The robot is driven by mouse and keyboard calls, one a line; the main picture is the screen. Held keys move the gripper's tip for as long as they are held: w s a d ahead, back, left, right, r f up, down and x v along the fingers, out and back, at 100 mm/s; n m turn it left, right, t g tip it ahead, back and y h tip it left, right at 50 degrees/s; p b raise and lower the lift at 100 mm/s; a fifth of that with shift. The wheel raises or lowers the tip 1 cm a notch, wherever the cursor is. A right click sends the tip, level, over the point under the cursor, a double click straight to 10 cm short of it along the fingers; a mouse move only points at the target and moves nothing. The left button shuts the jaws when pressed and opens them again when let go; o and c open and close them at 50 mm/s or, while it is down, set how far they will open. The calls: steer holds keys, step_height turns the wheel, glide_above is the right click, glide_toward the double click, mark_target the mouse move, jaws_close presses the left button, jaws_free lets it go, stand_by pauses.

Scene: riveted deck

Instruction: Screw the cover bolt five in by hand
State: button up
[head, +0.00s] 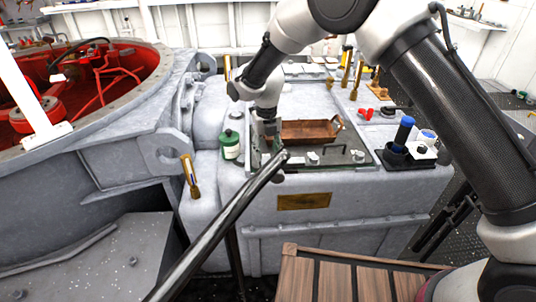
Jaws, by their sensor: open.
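A dark cover plate (345,164) lies on top of the grey casing, with small pale bolt heads along its near edge. One bolt (312,157) stands near the middle of that edge and another bolt (357,156) is farther right. I cannot tell which one is bolt five. My gripper (268,141) points down over the left part of the cover, open. Its fingertips are small here, and I cannot tell whether a bolt is between them. A dark diagonal bar (225,223) passes just in front and hides part of the cover's near left corner.
A rusty brown tray (310,131) sits right of my gripper; a green bottle (230,143) stands close on its left. A blue-topped tool (404,131) stands in a dark holder at right. Brass fittings (357,76) stand behind. A slatted wooden surface (335,280) is in front.

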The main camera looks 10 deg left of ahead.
steer(key=shift+f, duration=1.3)
steer(key=c, duration=1)
steer(key=shift+c, duration=0.2)
steer(key=shift+m, duration=0.4)
